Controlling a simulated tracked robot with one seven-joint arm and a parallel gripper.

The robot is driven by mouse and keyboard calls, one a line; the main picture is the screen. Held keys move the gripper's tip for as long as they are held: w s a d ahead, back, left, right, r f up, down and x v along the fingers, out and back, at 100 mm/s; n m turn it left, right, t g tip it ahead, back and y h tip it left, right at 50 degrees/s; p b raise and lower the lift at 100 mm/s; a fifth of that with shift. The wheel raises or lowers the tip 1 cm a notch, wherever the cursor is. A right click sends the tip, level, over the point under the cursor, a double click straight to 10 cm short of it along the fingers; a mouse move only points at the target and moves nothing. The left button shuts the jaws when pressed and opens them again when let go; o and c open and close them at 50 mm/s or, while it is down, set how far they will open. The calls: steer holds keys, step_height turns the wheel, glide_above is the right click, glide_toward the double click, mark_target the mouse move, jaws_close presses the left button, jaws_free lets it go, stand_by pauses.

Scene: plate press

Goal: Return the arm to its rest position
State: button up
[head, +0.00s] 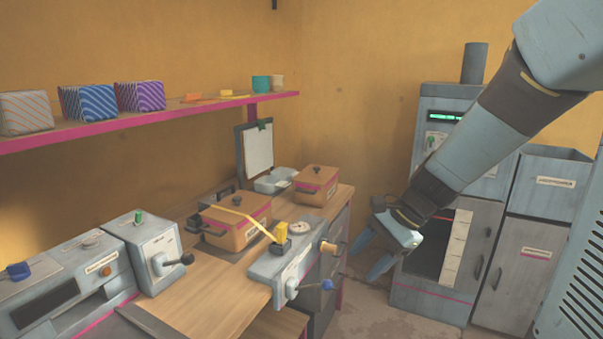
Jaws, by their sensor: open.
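My arm reaches in from the upper right, in front of the grey cabinets. My gripper (366,262) hangs at its lower end, pointing down and left. Its blue-grey fingers are apart, with nothing seen between them. It appears just right of the bench's right end, near a grey device (272,268) with a blue-knobbed lever (327,284) and a wooden knob (328,247). I cannot tell how far the fingers are from that device.
The wooden bench (205,302) holds two brown boxes (247,234) (316,187) and grey machines (153,252) at left. A shelf (90,132) with patterned boxes runs along the wall. A tall grey cabinet (435,300) stands behind my arm. Some floor (375,318) is clear.

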steer(key=s+d+r+n+t+h, duration=0.5)
steer(key=s+d+r+n+h, duration=0.1)
steer(key=s+d+r+n, duration=0.3)
step_height(320, 180, up, 3)
steer(key=s+n, duration=0.1)
steer(key=n, duration=0.1)
steer(key=shift+d+n+h, duration=0.3)
steer(key=shift+d+h, duration=0.1)
steer(key=shift+s+r, duration=0.1)
